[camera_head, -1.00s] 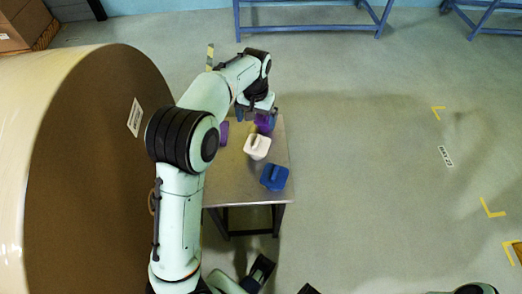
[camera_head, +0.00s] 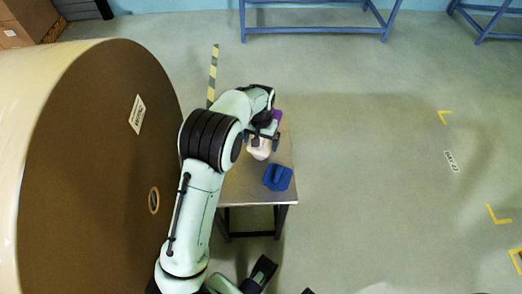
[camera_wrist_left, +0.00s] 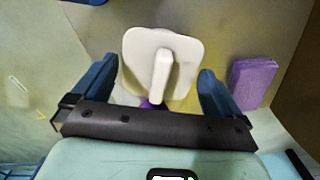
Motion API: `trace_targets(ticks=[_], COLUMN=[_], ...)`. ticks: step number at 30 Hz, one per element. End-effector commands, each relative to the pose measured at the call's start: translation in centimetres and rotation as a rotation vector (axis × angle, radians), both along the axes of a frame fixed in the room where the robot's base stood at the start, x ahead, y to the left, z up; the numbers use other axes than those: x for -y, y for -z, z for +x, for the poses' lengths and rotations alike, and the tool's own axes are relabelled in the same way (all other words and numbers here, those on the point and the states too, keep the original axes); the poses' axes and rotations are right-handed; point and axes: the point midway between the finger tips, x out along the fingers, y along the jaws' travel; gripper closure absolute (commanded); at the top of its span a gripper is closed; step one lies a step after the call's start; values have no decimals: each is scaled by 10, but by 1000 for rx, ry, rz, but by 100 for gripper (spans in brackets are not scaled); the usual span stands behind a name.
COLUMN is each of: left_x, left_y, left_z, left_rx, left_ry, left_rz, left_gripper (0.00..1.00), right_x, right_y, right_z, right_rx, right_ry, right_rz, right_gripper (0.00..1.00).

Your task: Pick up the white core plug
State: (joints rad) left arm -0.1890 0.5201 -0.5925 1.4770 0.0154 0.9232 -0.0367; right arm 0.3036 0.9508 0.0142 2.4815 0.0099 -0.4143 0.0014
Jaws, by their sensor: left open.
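The white core plug (camera_head: 259,149) stands on the small metal-topped table, partly covered by my left gripper (camera_head: 263,136) in the head view. In the left wrist view the white core plug (camera_wrist_left: 187,55) shows its squarish, rounded top with a raised bar handle. My left gripper (camera_wrist_left: 158,74) is open there, with one blue finger on each side of the plug. Gaps show between the fingers and the plug, so it is not gripped.
A blue plug (camera_head: 278,178) sits nearer on the table (camera_head: 240,188). A purple object (camera_head: 277,117) is partly hidden behind my gripper. A purple block (camera_wrist_left: 252,82) lies right of the fingers in the wrist view. The huge kraft roll (camera_head: 100,190) stands close left; floor to the right is clear.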

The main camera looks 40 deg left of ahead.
Motion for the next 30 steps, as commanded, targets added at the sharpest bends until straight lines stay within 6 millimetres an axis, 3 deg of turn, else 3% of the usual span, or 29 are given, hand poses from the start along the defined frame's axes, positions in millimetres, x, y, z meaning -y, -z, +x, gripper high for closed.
trace_targets(ticks=[5, 9, 11, 23, 30], left_x=[0, 0, 0, 0, 0], left_y=[0, -1, -1, -11, -57], left_z=[0, 0, 0, 1, 2], left_rx=[1, 1, 2, 4, 8], left_ry=[0, 0, 0, 1, 1], left_rz=[0, 0, 1, 1, 0], left_gripper=[0, 46, 61, 61, 61], right_x=[0, 0, 0, 0, 0], right_y=[-1, -1, -1, -2, -9], right_z=[0, 0, 0, -1, -3], right_rx=[0, 0, 0, -2, -12], right_ry=[0, 0, 0, -1, -3], right_rz=[0, 0, 0, 1, 2], right_gripper=[51, 51, 51, 51, 51])
